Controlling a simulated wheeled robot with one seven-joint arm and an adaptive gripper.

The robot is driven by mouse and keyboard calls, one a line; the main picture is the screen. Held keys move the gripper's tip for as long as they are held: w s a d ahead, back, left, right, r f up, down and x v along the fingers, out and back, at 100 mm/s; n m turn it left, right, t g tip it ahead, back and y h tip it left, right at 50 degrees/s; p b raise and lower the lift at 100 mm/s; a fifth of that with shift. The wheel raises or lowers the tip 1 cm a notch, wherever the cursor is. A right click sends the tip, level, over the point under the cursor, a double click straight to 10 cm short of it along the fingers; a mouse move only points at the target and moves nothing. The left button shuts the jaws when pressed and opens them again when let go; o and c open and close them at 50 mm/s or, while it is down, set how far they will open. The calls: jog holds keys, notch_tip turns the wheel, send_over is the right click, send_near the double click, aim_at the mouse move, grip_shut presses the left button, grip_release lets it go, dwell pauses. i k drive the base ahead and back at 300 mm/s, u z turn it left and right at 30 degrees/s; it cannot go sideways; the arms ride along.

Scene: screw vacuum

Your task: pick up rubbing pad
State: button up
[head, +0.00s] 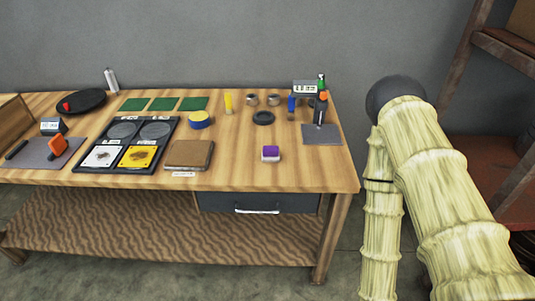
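A small block with a purple top and white sides (270,153) lies on the wooden workbench (230,178), right of centre near the front edge. It looks like the rubbing pad, though no label confirms this. A brown square pad or folder (189,154) lies to its left, with clear wood between them. My arm rises at the right of the head view, beyond the bench's right end. My gripper is not visible, and nothing touches the purple-topped block.
A black tray (78,166) with round and square inserts stands left of the brown pad. Several green sheets (163,104) lie at the back. An upright tool on a grey plate (322,134) stands at the back right. A brown shelf (505,50) stands far right.

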aim_at(270, 153)
jog(key=u, duration=0.05)
jog(key=i, duration=0.6)
jog(key=u, duration=0.4)
